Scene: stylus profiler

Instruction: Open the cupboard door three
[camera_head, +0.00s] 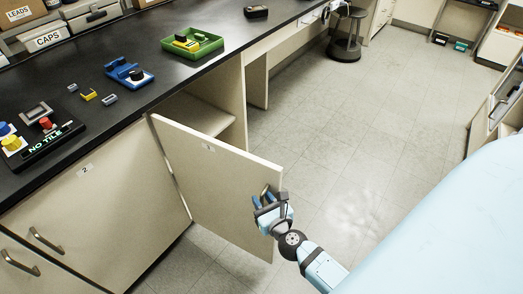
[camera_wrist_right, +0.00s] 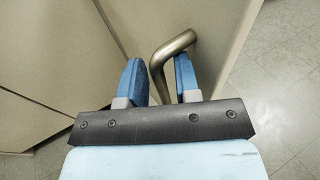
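Cupboard door three (camera_head: 215,175), a cream panel with a small "3" label, stands swung out from its cupboard, whose shelf (camera_head: 198,113) shows behind it. Its bent metal handle (camera_head: 264,189) is near the free edge and shows larger in the right wrist view (camera_wrist_right: 157,67). My right gripper (camera_head: 264,200) is at this handle. In the right wrist view its two blue fingers (camera_wrist_right: 159,82) stand on either side of the handle bar, with some gap visible, so it looks open around the bar. My left gripper is not in view.
Door two (camera_head: 100,215) is shut on the left. The dark counter (camera_head: 150,100) above holds a green tray (camera_head: 192,43), a blue device (camera_head: 128,73) and small parts. A stool (camera_head: 345,35) stands at the back. The floor (camera_head: 350,150) right of door three is clear.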

